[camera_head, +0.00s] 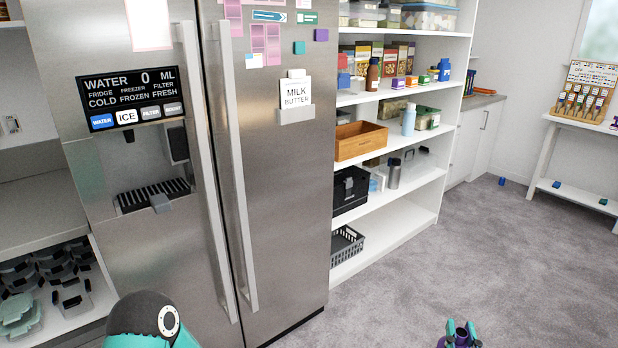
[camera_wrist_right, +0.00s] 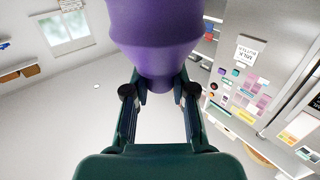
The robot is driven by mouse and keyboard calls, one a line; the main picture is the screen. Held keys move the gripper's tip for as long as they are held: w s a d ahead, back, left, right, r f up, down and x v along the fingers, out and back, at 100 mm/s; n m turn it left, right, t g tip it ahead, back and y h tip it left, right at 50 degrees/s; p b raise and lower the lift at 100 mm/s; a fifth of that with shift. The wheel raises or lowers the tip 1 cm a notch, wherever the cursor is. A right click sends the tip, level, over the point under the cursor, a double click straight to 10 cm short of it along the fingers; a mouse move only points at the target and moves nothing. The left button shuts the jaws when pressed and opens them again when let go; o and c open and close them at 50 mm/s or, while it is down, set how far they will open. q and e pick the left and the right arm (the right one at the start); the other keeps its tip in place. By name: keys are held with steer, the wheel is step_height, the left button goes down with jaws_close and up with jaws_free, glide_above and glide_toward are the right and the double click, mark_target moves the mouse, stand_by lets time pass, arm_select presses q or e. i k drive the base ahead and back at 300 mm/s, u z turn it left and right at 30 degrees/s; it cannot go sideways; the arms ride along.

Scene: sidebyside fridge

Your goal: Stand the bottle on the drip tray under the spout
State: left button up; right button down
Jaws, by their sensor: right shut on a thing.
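The purple bottle (camera_wrist_right: 152,40) fills the top middle of the right wrist view, between the two fingers of my right gripper (camera_wrist_right: 159,95), which is shut on it. In the head view my right gripper (camera_head: 460,333) is at the bottom edge, right of the fridge and over the carpet, with only a little purple showing. The drip tray (camera_head: 140,197) is a dark slatted ledge in the recess of the left fridge door, far from this gripper. My left gripper is out of view.
The fridge (camera_head: 285,150) has two long vertical handles (camera_head: 240,180). A grey tab (camera_head: 160,203) is at the tray's front. White shelves (camera_head: 400,210) with boxes and bottles stand right of the fridge. A side table (camera_head: 580,120) is far right. The carpet between is clear.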

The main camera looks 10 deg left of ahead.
mark_target(144, 194)
steer(key=z, duration=0.7)
steer(key=i, duration=0.15)
steer(key=u, duration=1.95)
